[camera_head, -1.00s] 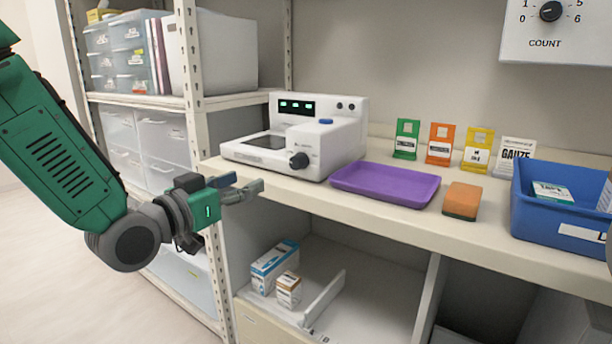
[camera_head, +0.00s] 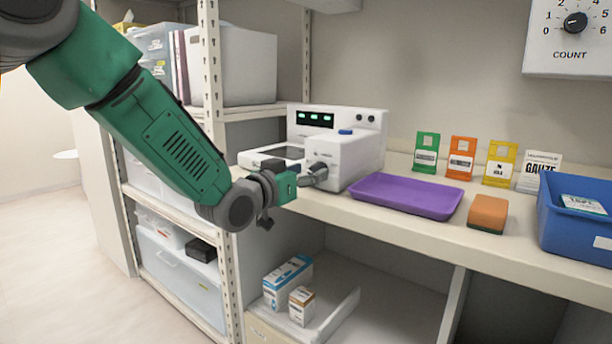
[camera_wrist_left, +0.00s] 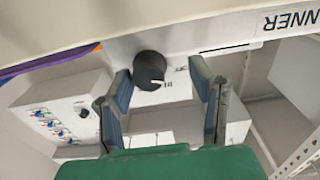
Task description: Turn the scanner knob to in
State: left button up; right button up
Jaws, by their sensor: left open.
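The white scanner (camera_head: 362,150) stands on the counter, with a lit green display on its raised back. My left gripper (camera_wrist_left: 160,78) is open, with one finger on each side of the knob's near end. I cannot tell whether the fingers touch it. My right gripper is not in view.
A purple tray (camera_head: 407,196) lies right of the scanner, then an orange sponge (camera_head: 487,213) and a blue bin (camera_head: 575,235). Coloured packets stand behind. A shelf post (camera_head: 212,90) rises left of the scanner. A COUNT dial panel (camera_head: 570,45) hangs on the wall.

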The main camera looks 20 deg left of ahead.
pick_arm(q)
jog(key=shift+d+r, duration=0.15)
jog(key=shift+d, duration=0.8)
jog(key=c, duration=0.5)
jog(key=shift+d, duration=0.1)
jog(key=c, duration=0.6)
jog(key=shift+a+f, duration=0.2)
jog(key=shift+a, duration=0.45)
jog(key=shift+d+r, duration=0.1)
jog(key=shift+d, duration=0.2)
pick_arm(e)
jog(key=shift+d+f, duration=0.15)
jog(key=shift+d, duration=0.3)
